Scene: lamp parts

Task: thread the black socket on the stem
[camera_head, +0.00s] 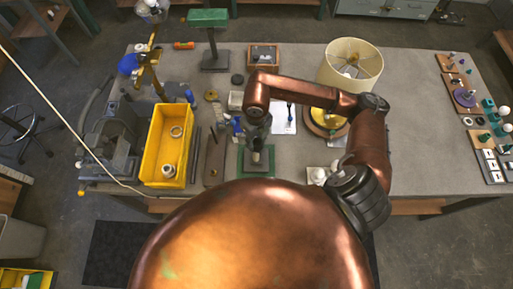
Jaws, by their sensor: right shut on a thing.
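My right gripper (257,143) points down over a green mat (268,174) at the front middle of the table. It is shut on a small part. The fingers cover most of this part, and I cannot tell whether it is the black socket. A small pale piece shows just under the fingertips. I cannot make out the stem clearly or tell whether the held part touches it. My left gripper is not in view.
Left of the mat stands a yellow bin (155,149) with white round parts inside. A grey machine (109,138) is at the far left. A lamp with a cream shade (352,66) stands back right. Trays of small parts line the right edge.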

